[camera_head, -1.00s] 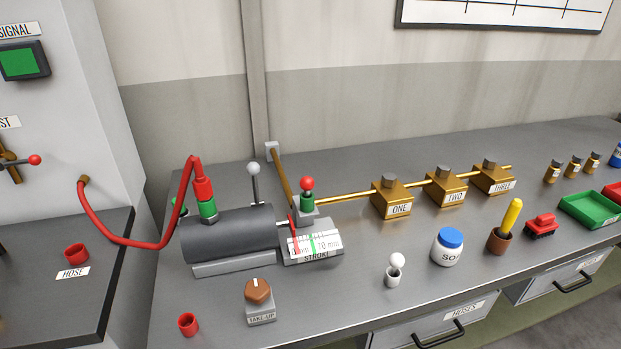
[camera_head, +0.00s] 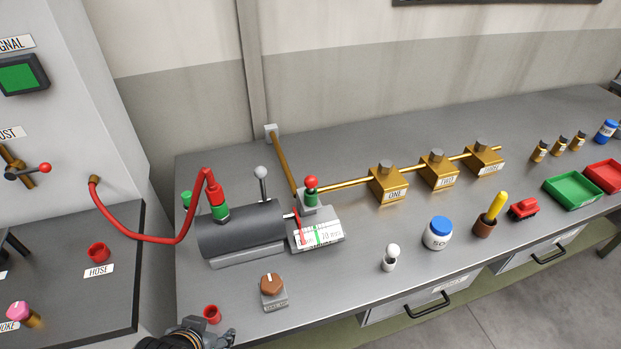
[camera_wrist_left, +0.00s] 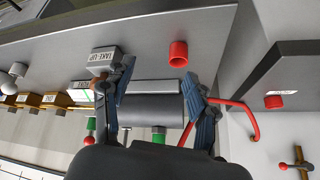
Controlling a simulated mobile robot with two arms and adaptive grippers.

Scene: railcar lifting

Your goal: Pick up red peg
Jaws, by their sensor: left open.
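A peg with a round red head (camera_head: 311,183) stands upright in a green collar on the gauge block, at the end of the brass rod. In the left wrist view, which is upside down, its red head (camera_wrist_left: 91,141) shows low at the left. A red cup-like cylinder (camera_head: 212,314) stands at the bench's front left; it also shows in the left wrist view (camera_wrist_left: 178,53). My left gripper (camera_head: 200,333) enters at the bottom edge, close to this cylinder. In the left wrist view its two fingers (camera_wrist_left: 158,85) are apart with nothing held. My right gripper is not in view.
A dark grey cylinder (camera_head: 242,230) with a red hose (camera_head: 160,241) stands behind the take-up knob (camera_head: 272,289). Brass blocks (camera_head: 388,184) sit on the rod. A white ball-topped peg (camera_head: 391,258) and a blue-lidded jar (camera_head: 437,234) stand to the right.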

